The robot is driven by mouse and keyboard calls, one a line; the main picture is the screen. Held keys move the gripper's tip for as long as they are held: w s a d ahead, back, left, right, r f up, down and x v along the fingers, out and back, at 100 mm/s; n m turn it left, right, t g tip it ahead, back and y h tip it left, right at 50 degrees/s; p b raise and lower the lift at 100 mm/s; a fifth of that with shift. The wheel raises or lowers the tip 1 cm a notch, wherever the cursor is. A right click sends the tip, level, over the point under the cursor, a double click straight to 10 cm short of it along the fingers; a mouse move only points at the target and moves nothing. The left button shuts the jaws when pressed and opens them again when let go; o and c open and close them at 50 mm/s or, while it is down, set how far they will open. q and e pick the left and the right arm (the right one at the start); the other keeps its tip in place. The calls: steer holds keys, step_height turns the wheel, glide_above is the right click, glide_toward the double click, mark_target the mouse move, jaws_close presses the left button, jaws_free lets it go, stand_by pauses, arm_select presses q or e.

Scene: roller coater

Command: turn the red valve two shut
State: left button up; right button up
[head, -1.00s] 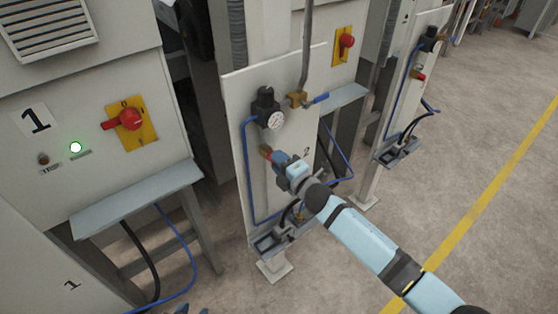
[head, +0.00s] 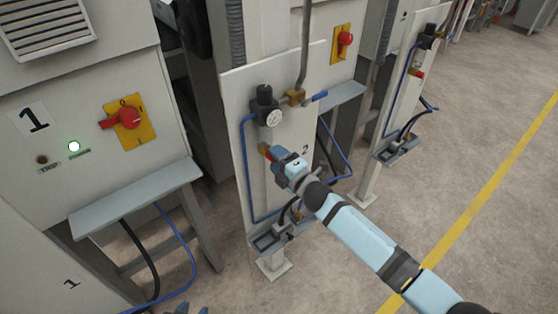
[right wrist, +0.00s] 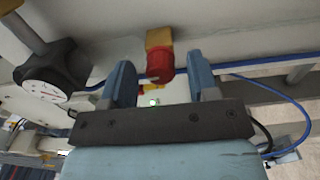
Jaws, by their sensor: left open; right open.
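The red valve two (head: 264,149) has a red handle on a brass fitting, on the middle panel marked 2. My right gripper (head: 272,158) reaches it from the lower right and partly hides it in the head view. In the right wrist view the red handle (right wrist: 160,66) lies between the two spread blue fingers of my right gripper (right wrist: 160,80), with a gap on each side. The gripper is open and not clamped on it. Only the blue tips of my left gripper (head: 190,309) show at the bottom edge of the head view.
A black regulator with a gauge (head: 273,118) and a blue-handled valve (head: 319,96) sit above. Blue hose (head: 246,180) loops around the panel. Cabinet one (head: 80,110) with a red rotary switch (head: 127,118) stands left. Open floor (head: 460,180) lies right.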

steer(key=b+v, duration=0.2)
steer(key=v, duration=1.2)
steer(key=s+d+f+m+g+h+p, duration=0.1)
steer(key=s+d+f+m+h, duration=0.1)
steer(key=s+m, duration=0.5)
steer(key=s+d+f+m+g+h+p, duration=0.1)
steer(key=s+d+f+m+h, duration=0.2)
steer(key=s+f+m, duration=0.4)
steer(key=s+d+f+m+g+h+p, duration=0.1)
steer(key=s+d+f+m, duration=0.3)
steer(key=s+m, duration=0.4)
steer(key=shift+s+d+f+g+h, duration=0.3)
steer(key=shift+s+f+h, duration=0.25)
steer(key=shift+s+h, duration=0.25)
